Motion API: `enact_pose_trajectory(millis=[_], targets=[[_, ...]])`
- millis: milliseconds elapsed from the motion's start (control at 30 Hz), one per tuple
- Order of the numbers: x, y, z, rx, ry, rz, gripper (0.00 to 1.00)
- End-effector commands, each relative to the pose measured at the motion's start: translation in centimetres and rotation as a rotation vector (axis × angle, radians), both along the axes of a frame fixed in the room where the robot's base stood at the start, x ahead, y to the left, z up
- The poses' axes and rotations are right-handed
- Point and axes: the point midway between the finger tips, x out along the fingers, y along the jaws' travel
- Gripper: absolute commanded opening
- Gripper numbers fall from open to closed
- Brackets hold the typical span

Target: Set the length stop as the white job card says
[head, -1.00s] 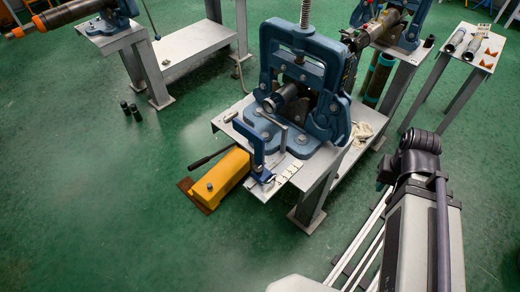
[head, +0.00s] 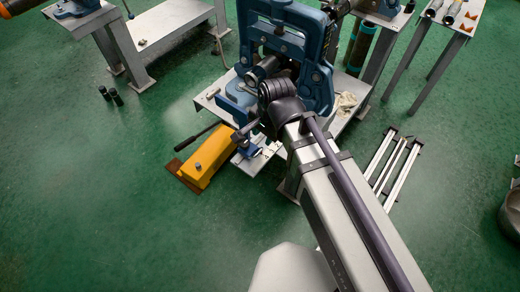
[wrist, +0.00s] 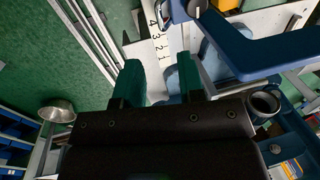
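The length stop (head: 236,110), a blue upright plate on a blue foot, stands at the front of the vise bench in the head view. My wrist partly covers it. In the wrist view a blue arm of the stop (wrist: 235,48) crosses the upper right. A white scale strip (wrist: 160,44) with black numbers 4, 3, 2, 1 runs down toward my gripper (wrist: 160,82). The gripper's two green fingers are apart. A blue part shows beside the right finger; I cannot tell whether they touch. I cannot pick out the white job card in either view.
The blue pipe vise (head: 290,50) stands close behind my wrist. A yellow pump unit (head: 208,160) with a black lever is on the floor to the left. A side table (head: 455,22) stands at upper right.

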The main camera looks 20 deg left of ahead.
Motion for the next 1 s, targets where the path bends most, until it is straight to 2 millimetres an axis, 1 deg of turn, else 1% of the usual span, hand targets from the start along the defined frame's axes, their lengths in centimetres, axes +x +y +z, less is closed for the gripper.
enact_pose_trajectory(millis=[33, 200, 300, 400, 500, 733, 1000], targets=[[0.1, 0.2, -1.7, 0.0, 0.0, 0.001, 0.36], [0.3, 0.8, -5.8, 0.0, 0.0, 0.002, 0.36], [0.5, 1.1, -8.1, 0.0, 0.0, 0.002, 0.36], [0.6, 1.4, -9.5, 0.0, 0.0, 0.001, 0.36], [0.6, 1.6, -9.9, 0.0, 0.0, 0.001, 0.36], [0.6, 1.6, -9.6, 0.0, 0.0, 0.001, 0.36], [0.6, 1.5, -9.6, 0.0, 0.0, 0.002, 0.1]])
